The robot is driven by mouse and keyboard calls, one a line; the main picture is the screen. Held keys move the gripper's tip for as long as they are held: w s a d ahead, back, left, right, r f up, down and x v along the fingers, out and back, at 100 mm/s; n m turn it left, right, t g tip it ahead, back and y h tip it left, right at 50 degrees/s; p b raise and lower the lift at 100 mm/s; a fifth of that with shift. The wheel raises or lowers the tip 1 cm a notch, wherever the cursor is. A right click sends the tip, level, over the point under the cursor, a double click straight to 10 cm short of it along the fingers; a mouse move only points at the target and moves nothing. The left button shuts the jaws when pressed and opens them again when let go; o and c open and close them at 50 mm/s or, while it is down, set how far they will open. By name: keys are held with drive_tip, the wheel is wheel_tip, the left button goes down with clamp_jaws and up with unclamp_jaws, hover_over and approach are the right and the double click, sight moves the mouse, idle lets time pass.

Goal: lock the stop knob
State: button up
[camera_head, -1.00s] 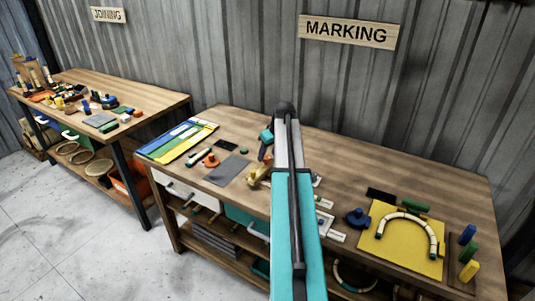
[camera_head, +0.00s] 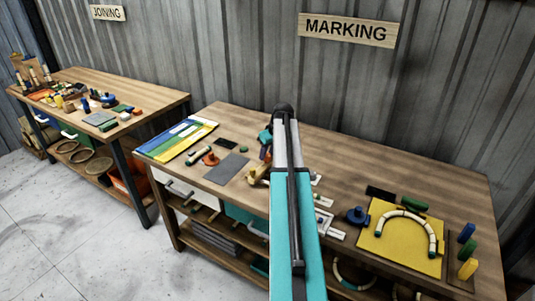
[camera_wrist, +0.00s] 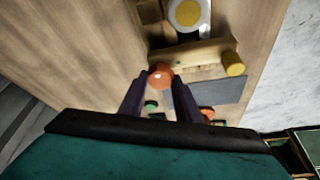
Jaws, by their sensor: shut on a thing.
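The orange stop knob (camera_wrist: 161,76) is round and sits at the edge of a wooden bar fixture (camera_wrist: 195,56) in the wrist view. My gripper (camera_wrist: 160,82) has its two dark fingers on either side of the knob, shut on it. The fingers cover part of its sides. A yellow cylinder (camera_wrist: 233,63) is at the bar's right end. In the head view my arm hides the knob, and only the yellowish left part of the fixture (camera_head: 258,174) shows beside it.
A grey mat (camera_head: 227,168) lies left of the fixture, with an orange piece (camera_head: 210,159) near it. Bare tabletop (camera_head: 350,160) runs along the back.

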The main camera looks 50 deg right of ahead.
drive_tip(key=shift+a+m, duration=0.1)
drive_tip(key=shift+m, duration=0.3)
drive_tip(key=m+h+b, duration=0.1)
drive_tip(key=m, duration=0.1)
drive_tip(key=shift+a+f+m, duration=0.1)
drive_tip(key=shift+m, duration=0.3)
drive_tip(key=m+g+h+b, duration=0.1)
drive_tip(key=m, duration=0.1)
drive_tip(key=m+h+b, duration=0.1)
drive_tip(key=m, duration=0.2)
drive_tip(key=shift+w+a+g, duration=0.1)
drive_tip(key=shift+w+g, duration=0.1)
drive_tip(key=shift+g, duration=0.2)
drive_tip(key=m, duration=0.2)
drive_tip(key=m+g+b, duration=0.1)
drive_tip(key=m+h, duration=0.1)
drive_tip(key=m, duration=0.1)
drive_tip(key=shift+w+m+g, duration=0.25)
drive_tip(key=shift+m+g, duration=0.05)
drive_tip(key=shift+g, duration=0.1)
drive_tip(key=shift+m+g+b, duration=0.75)
drive_tip(key=shift+m+g, duration=0.05)
drive_tip(key=shift+m, duration=1.1)
drive_tip(key=o, duration=1.1)
drive_tip(key=shift+c, duration=0.2)
